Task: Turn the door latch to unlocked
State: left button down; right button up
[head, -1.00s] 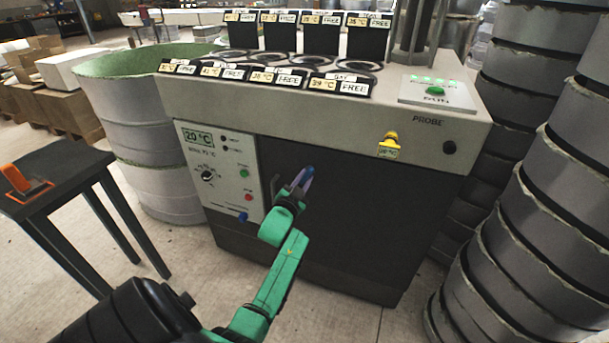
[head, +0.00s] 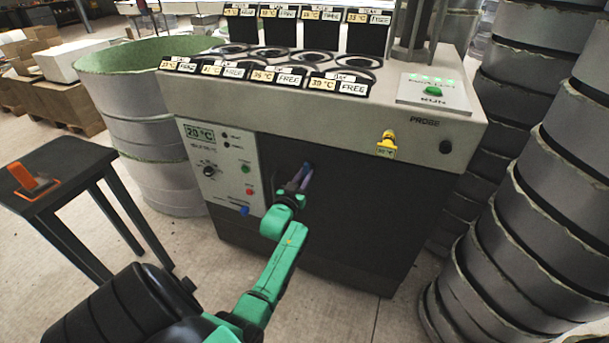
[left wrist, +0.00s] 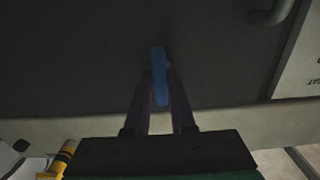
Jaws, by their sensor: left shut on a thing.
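The door latch (left wrist: 158,72) is a small blue bar on the dark front panel of the machine. In the left wrist view it stands almost in line with the fingers and lies between their tips. My left gripper (head: 302,176) is at the dark front panel, right of the control panel, and is shut on the latch; it also shows in the left wrist view (left wrist: 160,95). In the head view the gripper's fingers partly hide the latch. My right gripper is not in view.
The grey machine (head: 440,135) has a control panel (head: 222,168) left of the gripper and a yellow tagged part (head: 387,144) to the right. A small dark table (head: 80,170) stands at the left. Stacked grey moulds (head: 545,220) crowd the right side.

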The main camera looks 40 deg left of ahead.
pick_arm(q)
jog(key=c, duration=0.8)
grip_release()
jog(key=shift+o, duration=0.2)
jog(key=v, duration=1.4)
jog(key=shift+s+p, duration=0.25)
jog(key=shift+p, duration=0.15)
jog(key=shift+d+f, duration=0.1)
jog(key=shift+d, duration=0.05)
